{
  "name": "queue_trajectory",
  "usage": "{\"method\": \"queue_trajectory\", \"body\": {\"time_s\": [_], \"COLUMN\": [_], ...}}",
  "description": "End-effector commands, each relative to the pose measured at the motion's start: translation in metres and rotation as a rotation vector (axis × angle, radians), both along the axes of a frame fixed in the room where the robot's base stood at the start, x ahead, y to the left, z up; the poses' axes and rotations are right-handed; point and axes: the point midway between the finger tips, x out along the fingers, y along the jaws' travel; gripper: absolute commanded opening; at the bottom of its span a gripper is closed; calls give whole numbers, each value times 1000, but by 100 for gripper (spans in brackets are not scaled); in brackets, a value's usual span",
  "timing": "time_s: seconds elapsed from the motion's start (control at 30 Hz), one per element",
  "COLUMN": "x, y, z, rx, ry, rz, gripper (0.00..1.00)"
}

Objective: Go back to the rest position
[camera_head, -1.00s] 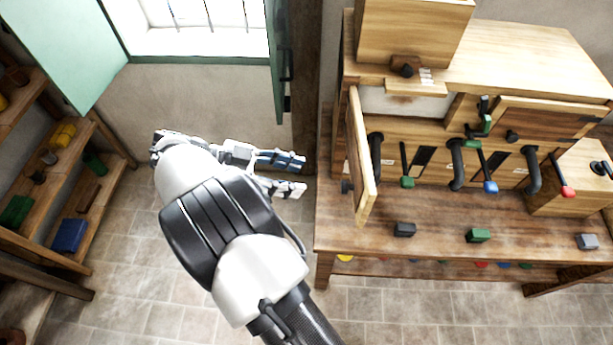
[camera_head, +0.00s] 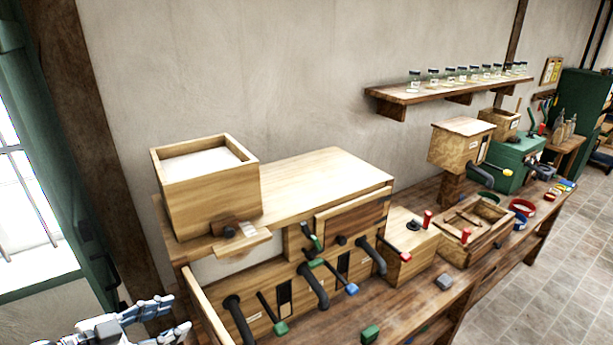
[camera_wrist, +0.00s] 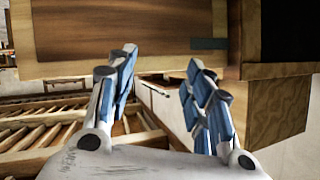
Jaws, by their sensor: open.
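My gripper (camera_head: 150,322) is at the bottom left corner of the head view, left of the wooden mill machine (camera_head: 335,178). Its fingers are apart and nothing is between them. In the wrist view my gripper (camera_wrist: 160,85) also shows open and empty, with two blue-and-white fingers. Beyond the fingers are a wooden board or box side across the top and a slatted wooden frame (camera_wrist: 60,130) at the left. Most of my arm is outside the head view.
The workbench (camera_head: 425,305) carries the machine with its levers and black spouts, a green block (camera_head: 370,334), a grey block (camera_head: 444,282) and a wooden tray (camera_head: 478,228). A wall shelf (camera_head: 450,90) holds several jars. Tiled floor is free at the right.

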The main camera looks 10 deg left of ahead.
Motion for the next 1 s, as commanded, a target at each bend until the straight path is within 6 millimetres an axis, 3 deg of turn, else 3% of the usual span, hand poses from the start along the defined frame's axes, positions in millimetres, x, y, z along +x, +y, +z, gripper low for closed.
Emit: {"method": "queue_trajectory", "body": {"time_s": [0.03, 0.1, 0.3, 0.4, 0.5, 0.6, 0.73, 0.87, 1.0], "x": [35, 78, 184, 219, 233, 226, 193, 139, 78], "y": [-2, -3, -34, -67, -108, -156, -225, -300, -373], "z": [27, 60, 169, 227, 271, 296, 297, 266, 219], "rx": [62, 141, 315, 363, 369, 336, 251, 145, 48], "ry": [-32, -80, -208, -257, -271, -245, -139, 36, 245], "rz": [27, 87, 297, 434, 572, 696, 813, 859, 830], "gripper": [47, 47, 47, 47, 47, 47, 47, 47, 47]}}
